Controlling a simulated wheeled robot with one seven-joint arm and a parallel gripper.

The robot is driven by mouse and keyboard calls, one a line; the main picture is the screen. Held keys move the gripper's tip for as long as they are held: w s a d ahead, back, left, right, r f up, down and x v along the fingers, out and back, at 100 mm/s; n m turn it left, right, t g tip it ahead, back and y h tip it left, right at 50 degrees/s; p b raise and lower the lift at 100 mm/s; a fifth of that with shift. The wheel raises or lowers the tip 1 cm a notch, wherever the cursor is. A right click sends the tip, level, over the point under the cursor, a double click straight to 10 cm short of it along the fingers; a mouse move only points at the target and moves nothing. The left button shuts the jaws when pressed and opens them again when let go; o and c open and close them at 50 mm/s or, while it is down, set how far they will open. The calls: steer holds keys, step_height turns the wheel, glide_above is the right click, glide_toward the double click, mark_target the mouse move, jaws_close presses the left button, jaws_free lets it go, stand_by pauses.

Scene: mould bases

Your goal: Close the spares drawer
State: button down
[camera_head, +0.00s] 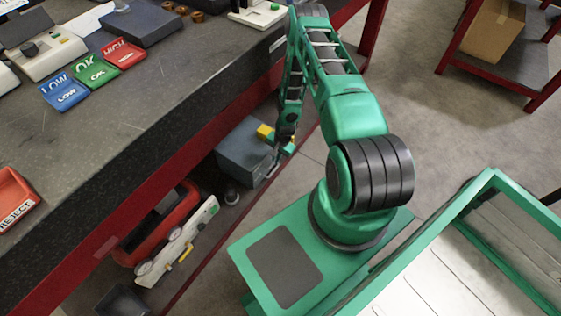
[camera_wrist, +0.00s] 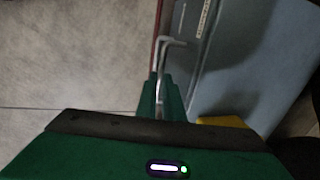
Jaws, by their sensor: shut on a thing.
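The grey-blue spares drawer unit (camera_head: 243,150) sits low under the red-edged bench. In the wrist view its grey-blue face (camera_wrist: 250,50) fills the right side, with a pale label strip whose text I cannot read. A bent metal handle (camera_wrist: 172,43) stands out from the front. My gripper (camera_head: 284,150) is down at this handle; in the wrist view its green fingers (camera_wrist: 160,95) are shut on the handle bar. I cannot tell how far the drawer stands out, because my arm and the steep angle hide its front edge.
A red case (camera_head: 157,222) and a white device (camera_head: 178,242) lie under the bench, left of the drawer unit. LOW, OK and HIGH trays (camera_head: 97,70) stand on the bench top. A green-framed table (camera_head: 455,215) stands at lower right.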

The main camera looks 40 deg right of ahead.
steer(key=shift+w+a, duration=0.2)
steer(key=shift+w, duration=0.4)
steer(key=c, duration=1.9)
jaws_free()
step_height(320, 180, up, 11)
steer(key=s, duration=0.2)
steer(key=shift+d+f, duration=0.2)
steer(key=shift+d, duration=0.2)
